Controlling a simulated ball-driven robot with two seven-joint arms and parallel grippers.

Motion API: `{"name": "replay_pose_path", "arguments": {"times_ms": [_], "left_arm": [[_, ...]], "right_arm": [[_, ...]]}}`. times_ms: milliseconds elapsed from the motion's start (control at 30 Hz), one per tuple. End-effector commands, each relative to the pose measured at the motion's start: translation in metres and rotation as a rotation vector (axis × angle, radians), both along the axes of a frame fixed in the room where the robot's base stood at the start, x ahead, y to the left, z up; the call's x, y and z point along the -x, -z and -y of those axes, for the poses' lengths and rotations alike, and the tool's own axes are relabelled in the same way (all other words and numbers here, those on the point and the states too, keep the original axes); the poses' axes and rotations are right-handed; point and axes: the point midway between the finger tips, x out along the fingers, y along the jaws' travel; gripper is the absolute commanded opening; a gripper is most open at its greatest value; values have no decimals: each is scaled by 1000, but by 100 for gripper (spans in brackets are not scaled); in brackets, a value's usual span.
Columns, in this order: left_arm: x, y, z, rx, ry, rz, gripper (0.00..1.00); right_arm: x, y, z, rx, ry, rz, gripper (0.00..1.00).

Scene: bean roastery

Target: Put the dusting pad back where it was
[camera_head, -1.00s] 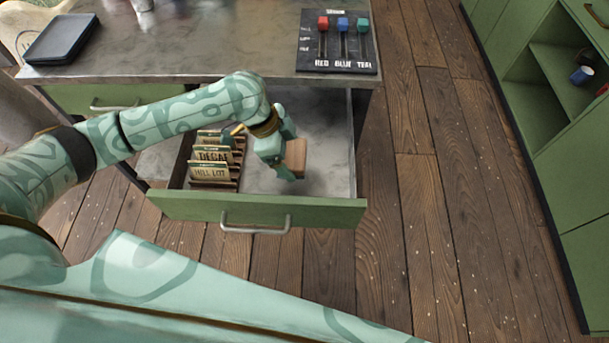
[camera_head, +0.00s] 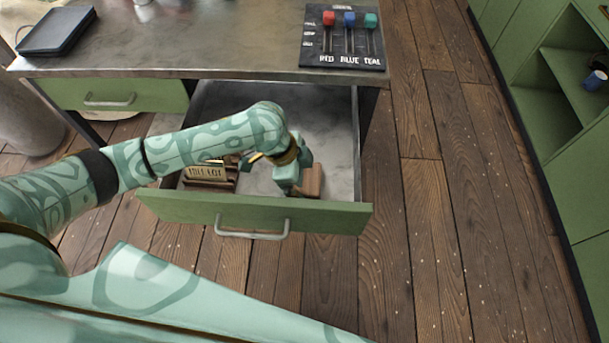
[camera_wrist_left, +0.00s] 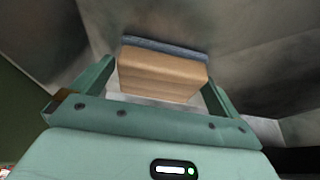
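The dusting pad is a brown wooden block (camera_head: 311,181) with a blue-grey layer on its far side, which shows in the left wrist view (camera_wrist_left: 165,75). It is low inside the open drawer (camera_head: 335,135), right of the card rack and close behind the drawer front. My left gripper (camera_head: 299,178) reaches down into the drawer and is shut on the pad, with one finger on each side of it in the wrist view. I cannot tell whether the pad touches the drawer floor. My right gripper is in neither view.
A card rack (camera_head: 212,183) stands in the drawer's left part, partly hidden by my arm. The green drawer front (camera_head: 180,207) has a metal handle. On the worktop are a slider board (camera_head: 345,62) and a dark tray (camera_head: 57,32). The drawer's back right floor is clear.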

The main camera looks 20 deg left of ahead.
Motion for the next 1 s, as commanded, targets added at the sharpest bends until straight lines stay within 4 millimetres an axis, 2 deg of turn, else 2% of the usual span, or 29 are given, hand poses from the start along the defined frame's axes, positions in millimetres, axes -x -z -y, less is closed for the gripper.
{"name": "replay_pose_path", "arguments": {"times_ms": [167, 267, 700, 833, 1000], "left_arm": [[0, -1, 0, 1, 1, 1, 100], [0, -8, -2, 0, 1, 3, 100], [10, -97, -36, 0, 0, 5, 100], [12, -110, -42, 0, 0, 2, 100], [13, -113, -44, 1, 1, 0, 100]], "right_arm": [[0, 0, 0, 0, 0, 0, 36], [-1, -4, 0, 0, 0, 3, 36], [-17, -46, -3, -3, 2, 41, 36], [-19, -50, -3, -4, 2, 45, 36], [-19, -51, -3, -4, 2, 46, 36]]}}
